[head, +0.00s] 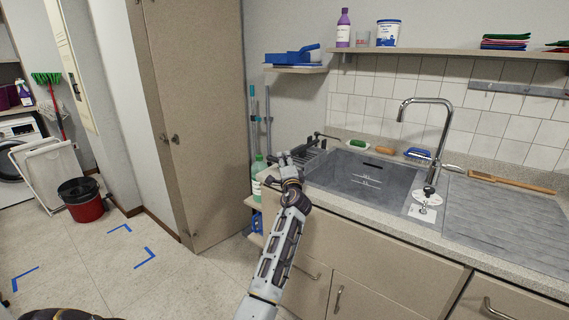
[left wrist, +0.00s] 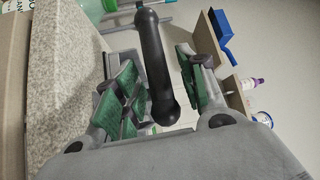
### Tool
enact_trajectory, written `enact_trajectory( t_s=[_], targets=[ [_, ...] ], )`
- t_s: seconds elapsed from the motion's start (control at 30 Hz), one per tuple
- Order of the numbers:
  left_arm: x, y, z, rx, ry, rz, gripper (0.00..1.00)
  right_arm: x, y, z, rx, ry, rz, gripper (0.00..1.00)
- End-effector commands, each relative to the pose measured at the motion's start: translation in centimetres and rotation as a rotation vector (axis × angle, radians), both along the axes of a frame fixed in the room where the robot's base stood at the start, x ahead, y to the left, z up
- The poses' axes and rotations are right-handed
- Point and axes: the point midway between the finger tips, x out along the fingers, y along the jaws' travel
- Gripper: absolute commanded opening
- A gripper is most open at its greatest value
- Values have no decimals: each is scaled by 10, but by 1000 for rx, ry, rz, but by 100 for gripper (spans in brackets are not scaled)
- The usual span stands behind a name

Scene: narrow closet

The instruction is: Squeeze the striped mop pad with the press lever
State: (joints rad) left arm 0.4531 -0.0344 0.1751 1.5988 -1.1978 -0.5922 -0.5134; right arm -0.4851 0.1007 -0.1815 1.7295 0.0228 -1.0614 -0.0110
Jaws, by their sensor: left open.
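My left gripper (head: 288,168) reaches the counter's left end in the head view, beside a dark slotted press (head: 309,157). The press's black lever (head: 322,135) sticks up there. In the left wrist view, a thick black lever handle (left wrist: 152,50) with a rounded end lies between the green-padded fingers of my left gripper (left wrist: 157,88). The fingers are open around it; I cannot tell whether they touch it. I cannot make out the striped mop pad in either view. My right gripper is not in view.
A grey sink (head: 365,180) with a tall tap (head: 430,130) lies to the right of the press. A green bottle (head: 258,170) stands left of the gripper, below counter height. A small shelf with a blue dustpan (head: 290,57) hangs above.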

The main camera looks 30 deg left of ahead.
Motion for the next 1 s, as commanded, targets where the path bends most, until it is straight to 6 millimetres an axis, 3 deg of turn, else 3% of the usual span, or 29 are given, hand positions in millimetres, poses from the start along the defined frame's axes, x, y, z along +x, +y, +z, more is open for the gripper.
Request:
enact_trajectory(
  t_s=[0.07,0.4,1.0],
  targets=[
    [0,0,0,0,0,0,41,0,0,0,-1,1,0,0],
    [0,0,0,0,0,0,0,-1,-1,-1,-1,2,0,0],
    [0,0,2,0,6,1,0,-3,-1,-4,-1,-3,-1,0]
  ],
)
